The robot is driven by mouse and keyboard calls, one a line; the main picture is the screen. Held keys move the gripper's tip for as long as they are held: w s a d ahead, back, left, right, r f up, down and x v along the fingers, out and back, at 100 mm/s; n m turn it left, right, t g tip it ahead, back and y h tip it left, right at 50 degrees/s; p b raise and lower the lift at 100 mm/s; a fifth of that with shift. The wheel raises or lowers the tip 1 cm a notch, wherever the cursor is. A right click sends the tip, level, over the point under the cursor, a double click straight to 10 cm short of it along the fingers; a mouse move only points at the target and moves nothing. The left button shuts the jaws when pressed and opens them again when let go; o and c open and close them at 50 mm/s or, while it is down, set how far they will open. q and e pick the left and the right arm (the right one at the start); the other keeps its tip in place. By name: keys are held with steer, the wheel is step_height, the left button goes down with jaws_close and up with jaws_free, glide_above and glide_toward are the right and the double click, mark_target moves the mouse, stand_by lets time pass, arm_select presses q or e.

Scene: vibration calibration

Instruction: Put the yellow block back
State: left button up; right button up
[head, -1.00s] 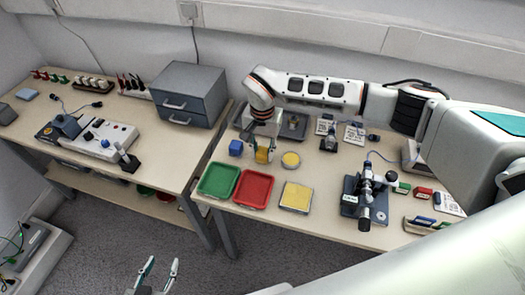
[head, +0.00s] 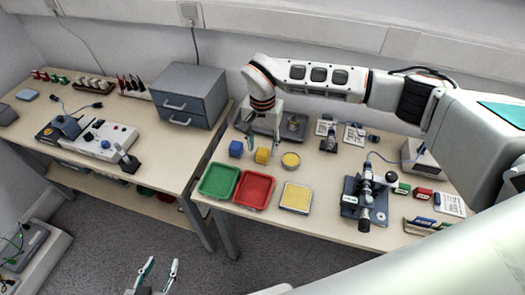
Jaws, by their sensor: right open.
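A green tray (head: 218,195), a red tray (head: 270,190) and a square yellow-filled tray (head: 296,209) lie along the table front. A microscope-like device (head: 349,200) stands to the right. A grey drawer unit (head: 187,124) stands on the left table.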

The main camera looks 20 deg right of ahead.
mark_target(263, 152)
step_height(263, 152, up, 9)
stand_by(0.3)
steer(key=shift+f, duration=0.1)
stand_by(0.4)
